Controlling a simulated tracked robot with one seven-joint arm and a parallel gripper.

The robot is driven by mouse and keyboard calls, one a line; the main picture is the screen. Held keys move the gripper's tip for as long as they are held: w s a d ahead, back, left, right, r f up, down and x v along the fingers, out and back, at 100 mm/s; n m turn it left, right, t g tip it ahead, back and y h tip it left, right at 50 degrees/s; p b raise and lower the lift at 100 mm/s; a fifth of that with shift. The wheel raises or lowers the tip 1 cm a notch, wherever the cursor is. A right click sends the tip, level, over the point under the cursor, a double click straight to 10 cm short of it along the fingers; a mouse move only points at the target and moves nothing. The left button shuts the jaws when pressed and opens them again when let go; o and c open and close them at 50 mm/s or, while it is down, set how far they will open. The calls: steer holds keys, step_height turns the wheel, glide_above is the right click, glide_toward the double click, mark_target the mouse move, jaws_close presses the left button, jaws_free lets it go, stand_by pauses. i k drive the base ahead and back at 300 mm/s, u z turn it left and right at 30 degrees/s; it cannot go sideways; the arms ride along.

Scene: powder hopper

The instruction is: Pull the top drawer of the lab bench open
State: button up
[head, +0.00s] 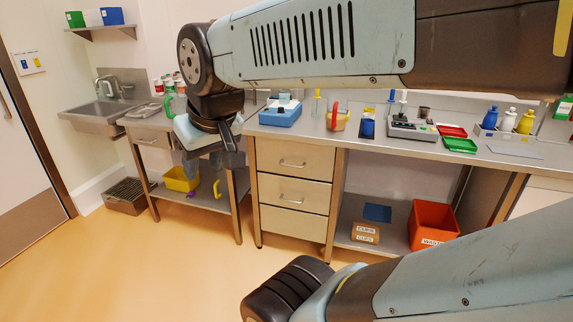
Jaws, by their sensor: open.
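The lab bench (345,151) runs along the back wall with a stack of drawers under its top. The top drawer (292,158) has a light front with a curved metal handle (293,164) and looks shut. Below it are a middle drawer (290,191), also with a handle, and a lower front (292,222). My gripper (228,148) hangs down to the left of the drawers, in front of the gap beside them. My arm hides part of the bench top's left side and the wall behind.
A smaller table with its own drawer (151,138) and a yellow bin (181,178) stands left. An orange waste bin (433,224) and a cardboard box (366,232) sit on the right lower shelf. The floor (150,260) before the drawers is clear. My arm crosses the foreground.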

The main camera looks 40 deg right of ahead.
mark_target(300, 159)
steer(key=z, duration=0.85)
steer(key=i, duration=0.95)
steer(key=z, duration=0.05)
